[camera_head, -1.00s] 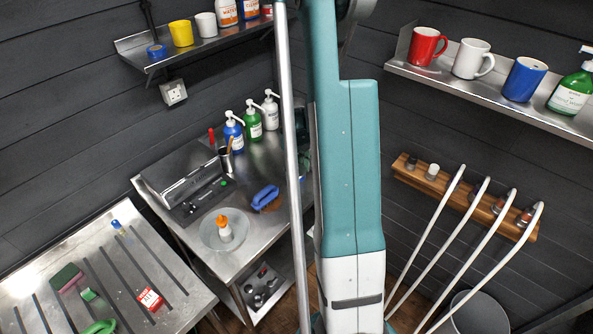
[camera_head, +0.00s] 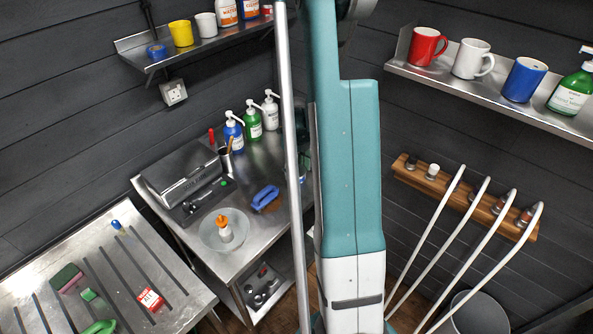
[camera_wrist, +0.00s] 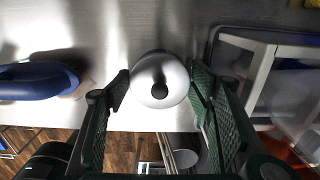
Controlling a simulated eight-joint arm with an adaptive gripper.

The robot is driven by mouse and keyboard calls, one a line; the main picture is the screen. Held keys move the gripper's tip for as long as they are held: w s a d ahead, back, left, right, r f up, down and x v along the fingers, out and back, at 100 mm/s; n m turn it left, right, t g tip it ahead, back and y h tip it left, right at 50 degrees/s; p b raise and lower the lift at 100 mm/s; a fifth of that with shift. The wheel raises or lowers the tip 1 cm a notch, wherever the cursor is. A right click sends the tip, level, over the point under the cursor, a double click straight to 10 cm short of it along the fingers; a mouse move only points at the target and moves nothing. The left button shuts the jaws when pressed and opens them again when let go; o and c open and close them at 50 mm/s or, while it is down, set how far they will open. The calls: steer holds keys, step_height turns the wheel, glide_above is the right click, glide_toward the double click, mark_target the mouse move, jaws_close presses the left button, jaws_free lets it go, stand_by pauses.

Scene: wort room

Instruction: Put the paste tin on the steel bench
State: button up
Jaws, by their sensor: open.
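In the wrist view, a round white thing with a dark knob (camera_wrist: 172,78) stands on the steel bench (camera_wrist: 110,30) near its edge. A little blue shows behind it. I cannot tell for sure whether it is the paste tin. My gripper (camera_wrist: 160,84) is open, with one dark green finger on each side of it. Whether the fingers touch it is unclear. In the head view my arm hides this spot on the bench (camera_head: 178,221). A short blue tin-like thing (camera_head: 157,51) sits on the upper left shelf.
A blue brush (camera_head: 265,197) lies on the bench and shows left of my gripper in the wrist view. A clear-sided container (camera_wrist: 262,65) stands close on the right.

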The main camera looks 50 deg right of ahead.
step_height(320, 180, up, 12)
stand_by(0.8)
steer(key=shift+f, duration=0.1)
stand_by(0.5)
steer(key=a+r+n+t, duration=0.1)
steer(key=a+r+n, duration=0.5)
steer(key=a, duration=0.3)
steer(key=a+r+n+t+h, duration=0.1)
steer(key=a+r+n, duration=0.4)
steer(key=a, duration=0.4)
steer(key=a+r+n+t, duration=0.1)
steer(key=a+r+n, duration=0.5)
steer(key=a, duration=0.2)
steer(key=s+a+r+n+t, duration=0.1)
steer(key=s+a+n, duration=0.3)
steer(key=a+n, duration=0.2)
steer(key=s+a+r+n+t, duration=0.1)
steer(key=s+a+n, duration=0.3)
steer(key=a+n, duration=0.2)
steer(key=s+a+r+n+t+y, duration=0.1)
steer(key=s+a+n+t, duration=0.1)
steer(key=s+a+n, duration=0.2)
steer(key=a+n, duration=0.3)
steer(key=a, duration=0.2)
steer(key=shift+s+a+r, duration=0.2)
steer(key=shift+a+r, duration=0.05)
steer(key=shift+r, duration=0.05)
